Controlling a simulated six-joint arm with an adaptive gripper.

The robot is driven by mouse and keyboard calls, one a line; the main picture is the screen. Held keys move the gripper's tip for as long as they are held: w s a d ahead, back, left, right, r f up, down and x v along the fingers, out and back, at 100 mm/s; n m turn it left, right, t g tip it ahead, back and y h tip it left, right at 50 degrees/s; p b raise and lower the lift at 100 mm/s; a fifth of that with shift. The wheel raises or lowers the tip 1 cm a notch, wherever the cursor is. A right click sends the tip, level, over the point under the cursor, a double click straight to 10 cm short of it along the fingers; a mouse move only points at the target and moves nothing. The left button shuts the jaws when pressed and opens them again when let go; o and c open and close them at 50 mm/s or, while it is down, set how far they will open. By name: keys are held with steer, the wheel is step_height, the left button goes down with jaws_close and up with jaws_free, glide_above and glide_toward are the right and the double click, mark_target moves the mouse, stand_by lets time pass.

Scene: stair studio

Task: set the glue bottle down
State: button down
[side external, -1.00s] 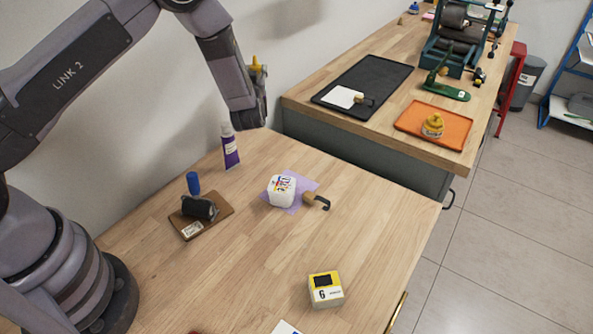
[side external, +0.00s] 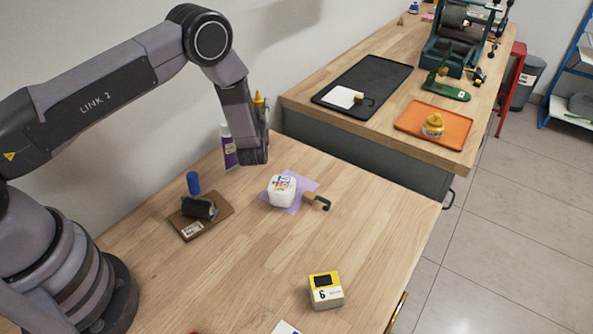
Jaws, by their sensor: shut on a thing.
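My gripper (side external: 256,152) is low over the far part of the near wooden table, shut on the glue bottle. Only the bottle's yellow nozzle (side external: 259,100) shows clearly, pointing up above the fingers. Its body is mostly hidden behind my gripper, so I cannot tell whether its base touches the table. A purple tube with a white cap (side external: 229,150) stands close to the left of my gripper, partly covered by it.
A white tub (side external: 282,190) sits on a purple sheet, with a wooden-handled hook tool (side external: 316,200) beside it. A brown board (side external: 190,229) carries a black roller; a blue cylinder (side external: 193,183) stands behind. A yellow-white box (side external: 326,290) is in front. The table's right-centre is clear.

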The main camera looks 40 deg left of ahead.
steer(key=c, duration=0.8)
jaws_free()
